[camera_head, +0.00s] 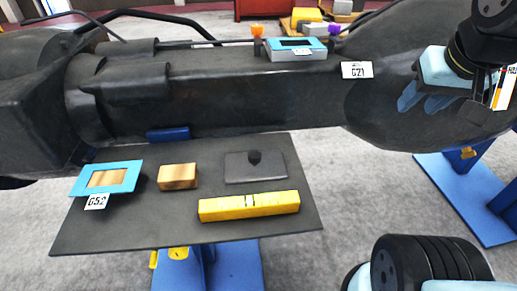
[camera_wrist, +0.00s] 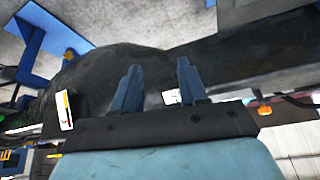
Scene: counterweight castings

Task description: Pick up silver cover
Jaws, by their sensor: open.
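A flat dark grey plate with a black knob (camera_head: 270,172) lies on the dark tray (camera_head: 150,228); it is the most cover-like thing, but it looks dark rather than silver. A pale grey box with a blue frame on top (camera_head: 296,56) stands on the big dark casting (camera_head: 220,92). I cannot tell for sure which is the silver cover. My gripper (camera_head: 424,102) is at the upper right, in front of the casting's rounded end, apart from both. Its blue fingers also show in the wrist view (camera_wrist: 160,67), spread and empty.
On the tray are a yellow level (camera_head: 222,210), a tan block (camera_head: 178,177) and a blue frame tagged G52 (camera_head: 80,184). Orange (camera_head: 257,31) and purple (camera_head: 335,29) pieces flank the grey box. A G21 tag (camera_head: 357,70) is on the casting. Blue stands (camera_head: 455,190) are at right.

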